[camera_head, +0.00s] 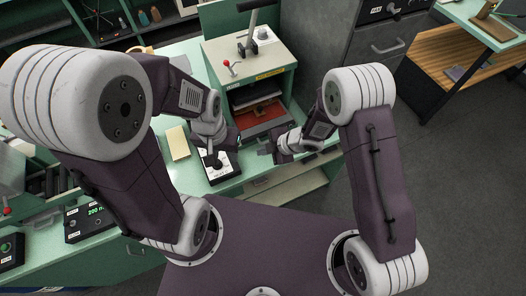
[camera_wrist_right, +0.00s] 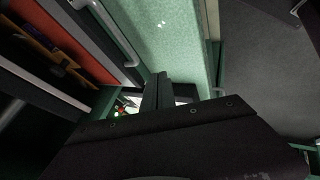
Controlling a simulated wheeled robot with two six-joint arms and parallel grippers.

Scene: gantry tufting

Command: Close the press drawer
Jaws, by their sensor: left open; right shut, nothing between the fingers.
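The press (camera_head: 250,65) is a cream and green cabinet at the back middle of the bench, with a lever on top. Its drawer (camera_head: 263,122) shows a reddish inside and sticks out of the front opening. My right gripper (camera_head: 266,149) is shut and empty, close in front of the drawer; whether it touches is unclear. In the right wrist view the shut fingers (camera_wrist_right: 158,92) lie beside a pale bar handle, with the red-orange surface (camera_wrist_right: 82,40) at upper left. My left gripper (camera_head: 231,139) is open, left of the drawer, above a small control box.
The control box (camera_head: 222,166) with a black knob stands on the green bench left of the drawer. A yellow pad (camera_head: 177,143) lies beside it. A grey filing cabinet (camera_head: 372,45) stands right of the press. Open floor (camera_head: 450,190) lies to the right.

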